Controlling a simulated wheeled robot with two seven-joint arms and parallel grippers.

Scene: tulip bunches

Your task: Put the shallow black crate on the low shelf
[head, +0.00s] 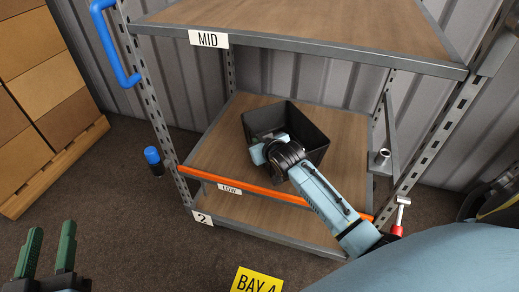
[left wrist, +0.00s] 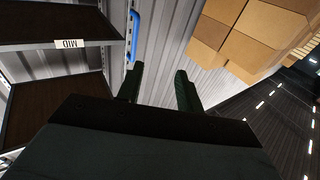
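The black crate (head: 312,128) is an open box at the low shelf (head: 215,155), behind the orange front bar with the LOW label (head: 229,188). It looks slightly turned; I cannot tell if it rests fully on the board. My right arm reaches over the bar, and my right gripper (head: 262,147) is at the crate's near left side. Its fingertips are hidden, so its grip is unclear. My left gripper (head: 48,246) is open and empty at the bottom left, well away from the rack. Its two green fingers stand apart in the left wrist view (left wrist: 158,88).
The MID shelf (head: 300,25) overhangs the low shelf. Perforated uprights (head: 158,115) flank it, one with a blue handle (head: 107,45). Cardboard boxes (head: 40,70) on a pallet stand left. A blue-capped post (head: 154,160) stands beside the rack. A yellow bay sign (head: 257,280) lies in front.

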